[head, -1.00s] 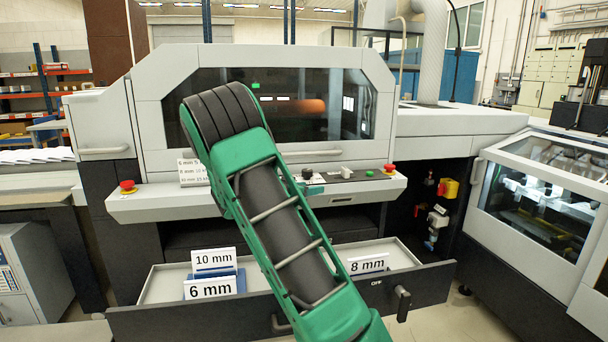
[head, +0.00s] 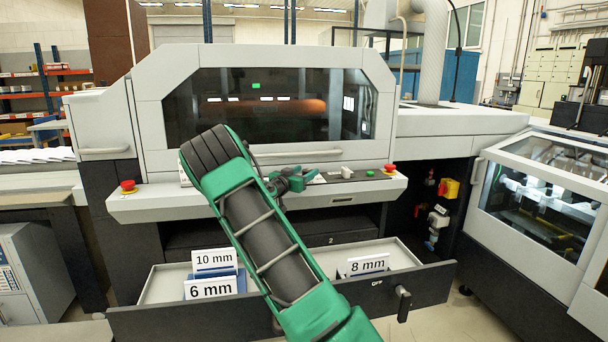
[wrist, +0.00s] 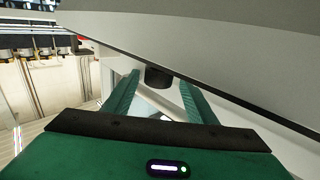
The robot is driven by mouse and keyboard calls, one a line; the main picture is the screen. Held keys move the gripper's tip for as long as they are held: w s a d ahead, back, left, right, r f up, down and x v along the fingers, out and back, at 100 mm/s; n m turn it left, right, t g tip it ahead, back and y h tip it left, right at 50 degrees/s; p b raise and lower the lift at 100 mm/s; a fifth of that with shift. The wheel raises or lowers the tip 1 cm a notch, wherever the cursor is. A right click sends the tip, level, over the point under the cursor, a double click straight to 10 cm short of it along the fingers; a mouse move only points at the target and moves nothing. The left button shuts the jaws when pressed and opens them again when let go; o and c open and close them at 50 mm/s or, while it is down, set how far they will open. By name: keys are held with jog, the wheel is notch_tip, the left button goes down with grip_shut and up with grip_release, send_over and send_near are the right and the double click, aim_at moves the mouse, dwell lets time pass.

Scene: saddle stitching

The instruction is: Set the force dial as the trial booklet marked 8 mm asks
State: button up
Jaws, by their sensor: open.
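The trial booklet marked 8 mm (head: 367,265) stands in the right part of the open drawer. The booklets marked 10 mm (head: 214,260) and 6 mm (head: 210,288) stand in its left part. My gripper (head: 302,181) is at the machine's control ledge, partly behind my forearm. In the wrist view, my open gripper (wrist: 158,86) has a dark round knob (wrist: 158,74), apparently the force dial, between its fingertips. I see no contact with the fingers. The knob's markings do not show. In the head view my gripper hides the knob.
The control ledge (head: 150,205) carries red stop buttons (head: 127,186) (head: 390,169), a white-topped control (head: 347,172) and a green button (head: 370,173). The open drawer (head: 420,285) juts out below. A settings card on the ledge is almost wholly covered by my arm.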

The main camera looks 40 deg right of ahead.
jog(key=shift+x, duration=0.9)
jog(key=c, duration=1.1)
jog(key=shift+o, duration=0.2)
jog(key=shift+r+n+t, duration=0.1)
jog(key=shift+n+t, duration=0.2)
jog(key=shift+t, duration=0.3)
jog(key=n+t+y, duration=0.1)
jog(key=n+t, duration=0.1)
jog(key=t, duration=0.1)
jog(key=n+t+y, duration=0.2)
jog(key=shift+r+t+y, duration=0.1)
jog(key=shift+t+y, duration=0.2)
jog(key=shift+t, duration=0.1)
jog(key=shift+r+n+t+y, duration=0.1)
jog(key=shift+n+t+y, duration=1.9)
jog(key=shift+n+y, duration=0.15)
jog(key=shift+s+d+n+t+y, duration=0.1)
jog(key=shift+n+t+y, duration=0.5)
jog(key=shift+n+y, duration=1.1)
jog(key=shift+d+n+t+y, duration=0.1)
jog(key=shift+n+t+y, duration=0.7)
jog(key=shift+y, duration=1.45)
jog(key=shift+n+g+y, duration=0.4)
jog(key=shift+n+y, duration=1.35)
jog(key=shift+y, duration=0.75)
jog(key=shift+a+y, duration=0.1)
jog(key=shift+y, duration=0.2)
